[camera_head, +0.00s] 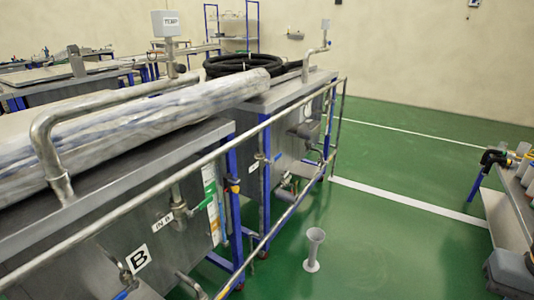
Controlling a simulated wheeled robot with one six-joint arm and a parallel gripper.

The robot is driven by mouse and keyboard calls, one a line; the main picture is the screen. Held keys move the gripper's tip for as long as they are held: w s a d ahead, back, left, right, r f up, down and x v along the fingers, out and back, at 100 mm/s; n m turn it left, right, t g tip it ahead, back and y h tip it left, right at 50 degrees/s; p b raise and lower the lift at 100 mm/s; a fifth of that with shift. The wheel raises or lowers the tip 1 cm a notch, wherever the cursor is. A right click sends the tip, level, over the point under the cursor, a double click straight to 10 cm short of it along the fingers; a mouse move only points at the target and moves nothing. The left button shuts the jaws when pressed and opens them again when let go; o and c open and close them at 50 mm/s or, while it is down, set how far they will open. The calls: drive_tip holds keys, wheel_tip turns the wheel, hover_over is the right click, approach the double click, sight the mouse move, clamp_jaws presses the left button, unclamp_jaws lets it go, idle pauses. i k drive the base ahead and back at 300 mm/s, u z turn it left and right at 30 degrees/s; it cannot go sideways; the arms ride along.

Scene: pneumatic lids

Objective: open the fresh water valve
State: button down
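A pipe valve with a green handle (201,203) sits on the front side of the near steel tank (100,235), next to a white label that seems to read "IN B" (163,220). A small blue handle (121,295) shows low at the left, partly cut off by the frame edge. A yellow fitting (232,188) is near the tank's right corner. I cannot tell which of these is the fresh water valve, or whether any is open. My gripper is not in view.
A metal rail (190,165) runs along the tanks' front. A plastic-wrapped roll (150,128) and a coiled black hose (245,63) lie on top. A grey funnel-like stand (314,250) is on the green floor. A cart (505,222) stands right; floor between is mostly clear.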

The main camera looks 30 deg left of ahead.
sight(279, 156)
drive_tip(key=u, duration=0.7)
drive_tip(key=i, duration=0.85)
drive_tip(key=u, duration=0.75)
drive_tip(key=k, duration=0.65)
drive_tip(key=z, duration=0.35)
drive_tip(key=i, duration=0.55)
drive_tip(key=z, duration=0.9)
drive_tip(key=i, duration=0.45)
drive_tip(key=z, duration=0.45)
